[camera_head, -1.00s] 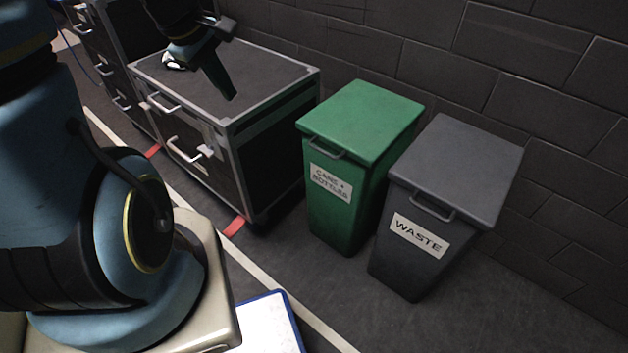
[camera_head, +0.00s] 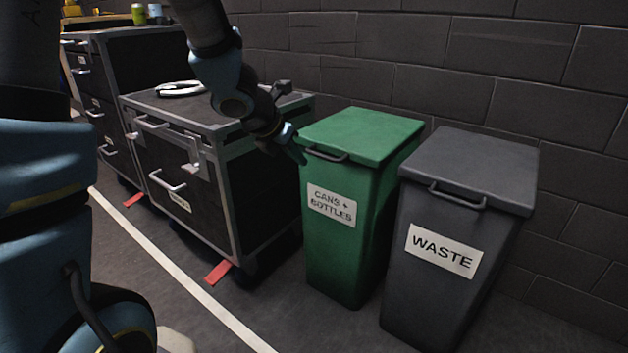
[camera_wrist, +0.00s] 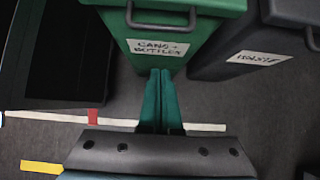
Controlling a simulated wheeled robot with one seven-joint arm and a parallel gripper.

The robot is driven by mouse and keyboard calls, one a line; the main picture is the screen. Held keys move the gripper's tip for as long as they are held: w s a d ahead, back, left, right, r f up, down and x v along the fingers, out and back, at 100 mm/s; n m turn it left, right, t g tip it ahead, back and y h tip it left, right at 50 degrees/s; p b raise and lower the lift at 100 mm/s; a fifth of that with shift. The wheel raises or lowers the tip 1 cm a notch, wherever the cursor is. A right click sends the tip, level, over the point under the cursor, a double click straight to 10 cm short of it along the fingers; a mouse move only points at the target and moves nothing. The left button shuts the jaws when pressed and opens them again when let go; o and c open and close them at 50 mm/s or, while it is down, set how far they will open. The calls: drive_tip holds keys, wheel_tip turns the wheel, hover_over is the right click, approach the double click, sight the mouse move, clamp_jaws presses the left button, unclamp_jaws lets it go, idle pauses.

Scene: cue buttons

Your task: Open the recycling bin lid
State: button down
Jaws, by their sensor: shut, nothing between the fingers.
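The green recycling bin (camera_head: 345,240) carries a label reading CANS + BOTTLES. Its green lid (camera_head: 365,135) lies shut, with a dark bar handle (camera_head: 326,156) on the front edge. My gripper (camera_head: 300,155) is at the left front of the lid, close to the handle; I cannot tell whether it touches. In the wrist view my gripper (camera_wrist: 161,75) shows two teal fingers together with nothing between them. Their tips point at the bin front, just below the label (camera_wrist: 158,47). The handle (camera_wrist: 161,20) is above the label there, apart from the fingertips.
A grey waste bin (camera_head: 440,285) with a shut lid stands close on the right. A black equipment case (camera_head: 225,185) stands on the left. A dark block wall (camera_head: 350,75) is behind. Open floor with a white line (camera_head: 205,298) lies in front.

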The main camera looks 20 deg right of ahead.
drive_tip(key=b+x, duration=0.4)
drive_tip(key=x, duration=0.6)
drive_tip(key=shift+w+d+r+p, duration=0.1)
drive_tip(key=shift+d+r+p, duration=0.1)
drive_tip(key=shift+r+p, duration=0.7)
drive_tip(key=shift+w+d+r+p, duration=0.1)
drive_tip(key=shift+d+r+p, duration=0.1)
drive_tip(key=shift+r+p, duration=0.7)
drive_tip(key=shift+r, duration=0.2)
